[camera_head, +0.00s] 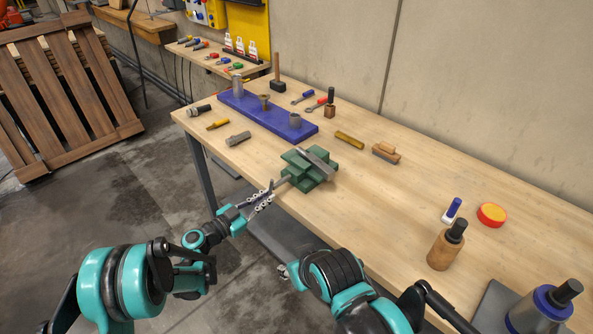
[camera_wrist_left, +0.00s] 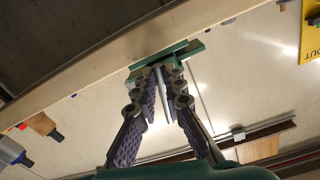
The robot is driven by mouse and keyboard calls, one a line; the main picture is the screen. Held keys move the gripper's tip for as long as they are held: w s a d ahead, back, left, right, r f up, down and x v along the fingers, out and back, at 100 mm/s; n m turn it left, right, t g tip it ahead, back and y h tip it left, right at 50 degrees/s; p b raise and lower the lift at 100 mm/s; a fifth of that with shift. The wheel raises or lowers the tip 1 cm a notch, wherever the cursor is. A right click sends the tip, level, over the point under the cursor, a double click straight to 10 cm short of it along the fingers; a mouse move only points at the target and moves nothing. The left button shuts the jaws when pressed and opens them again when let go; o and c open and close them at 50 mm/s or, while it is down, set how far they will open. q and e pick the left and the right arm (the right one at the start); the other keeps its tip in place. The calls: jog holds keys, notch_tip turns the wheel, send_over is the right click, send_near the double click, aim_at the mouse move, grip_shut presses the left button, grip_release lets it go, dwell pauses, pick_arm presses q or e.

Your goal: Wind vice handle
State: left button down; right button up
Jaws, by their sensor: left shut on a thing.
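The green vice (camera_head: 308,170) sits at the near edge of the wooden workbench, with a grey bar across its jaws. Its handle (camera_head: 281,182) sticks out from the front toward my left gripper (camera_head: 268,192). The left gripper's fingers are closed around the handle end, just off the bench edge. In the left wrist view, the left gripper (camera_wrist_left: 167,80) has a pale strip of the handle (camera_wrist_left: 163,97) between its fingers, with the green vice (camera_wrist_left: 166,57) beyond. My right arm is folded low in the head view; its fingers do not show clearly.
A blue block (camera_head: 262,115) with metal parts stands behind the vice. Bare bench lies between. A wooden pallet (camera_head: 65,95) leans at the left.

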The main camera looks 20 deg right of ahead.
pick_arm(q)
jog(key=m, duration=0.3)
jog(key=w+m, duration=0.1)
jog(key=m, duration=0.1)
jog(key=shift+w+a+r, duration=0.1)
jog(key=shift+a+r, duration=0.15)
jog(key=shift+r, duration=0.05)
jog(key=m, duration=0.3)
jog(key=r+m, duration=0.1)
jog(key=m, duration=0.1)
jog(key=shift+w+a, duration=0.1)
jog(key=shift+w, duration=0.3)
jog(key=c, duration=1.7)
grip_release()
jog(key=shift+a, duration=0.1)
